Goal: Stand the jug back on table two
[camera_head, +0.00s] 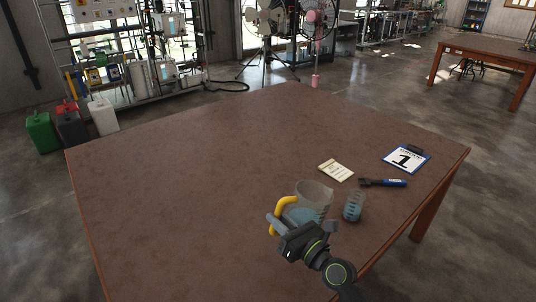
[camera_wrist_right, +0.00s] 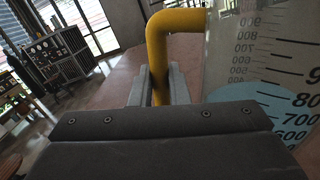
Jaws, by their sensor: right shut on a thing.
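The jug (camera_head: 316,198) is a clear measuring jug with a yellow handle and bluish liquid low inside. It is near the front right of the brown table (camera_head: 190,165) in front of me and looks about upright. Whether its base touches the tabletop is hidden. My right gripper (camera_head: 278,226) is shut on the yellow handle. In the right wrist view the handle (camera_wrist_right: 172,22) runs down between the fingers, beside the graduated wall (camera_wrist_right: 265,65). Another brown table (camera_head: 488,51) stands far right. My left gripper is not in view.
A small beaker of blue liquid (camera_head: 353,207) stands just right of the jug. A cream note card (camera_head: 336,170) and a dark tool with a blue handle (camera_head: 384,182) lie behind. The table's left side is bare. Jerrycans (camera_head: 72,126) and fans (camera_head: 268,22) stand beyond.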

